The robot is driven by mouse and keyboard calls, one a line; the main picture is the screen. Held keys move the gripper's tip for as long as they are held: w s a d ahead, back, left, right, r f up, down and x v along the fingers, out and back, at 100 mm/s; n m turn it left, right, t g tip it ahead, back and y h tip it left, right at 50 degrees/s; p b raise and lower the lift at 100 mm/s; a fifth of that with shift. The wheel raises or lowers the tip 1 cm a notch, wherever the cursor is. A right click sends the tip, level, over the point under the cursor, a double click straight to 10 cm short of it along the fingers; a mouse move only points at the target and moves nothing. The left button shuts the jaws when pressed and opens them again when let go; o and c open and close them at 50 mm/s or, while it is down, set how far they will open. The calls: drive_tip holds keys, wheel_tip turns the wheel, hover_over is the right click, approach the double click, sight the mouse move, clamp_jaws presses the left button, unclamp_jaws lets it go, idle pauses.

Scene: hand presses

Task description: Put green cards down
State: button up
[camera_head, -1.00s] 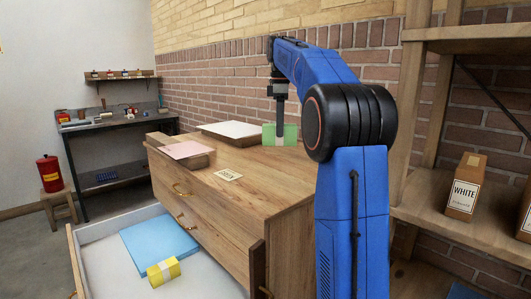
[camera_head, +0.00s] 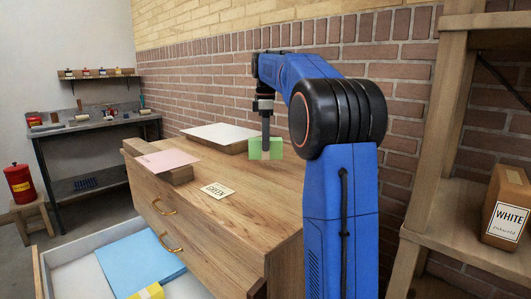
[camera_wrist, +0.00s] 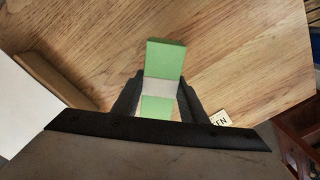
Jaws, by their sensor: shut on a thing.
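The green cards (camera_head: 255,150) are a bundle with a pale band, held by my gripper (camera_head: 265,140) above the wooden cabinet top (camera_head: 240,205). In the wrist view the green cards (camera_wrist: 165,60) sit between the two dark fingers of my gripper (camera_wrist: 159,95), which are shut on the banded middle. A small paper label reading GREEN (camera_head: 217,190) lies on the cabinet top, nearer the front edge than the cards. In the wrist view the label (camera_wrist: 221,118) is partly hidden by my gripper, to the right of it.
A white sheet stack (camera_head: 220,132) and a pink sheet stack (camera_head: 168,160) lie on the cabinet top to the left. An open drawer holds blue sheets (camera_head: 138,262) and a yellow bundle (camera_head: 148,292). The cabinet top around the GREEN label is clear.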

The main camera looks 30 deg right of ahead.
drive_tip(key=shift+f, duration=2.05)
drive_tip(key=o, duration=1.3)
drive_tip(key=shift+f, duration=0.1)
drive_tip(key=shift+c, duration=0.2)
wheel_tip(320, 180, up, 12)
drive_tip(key=shift+r, duration=0.15)
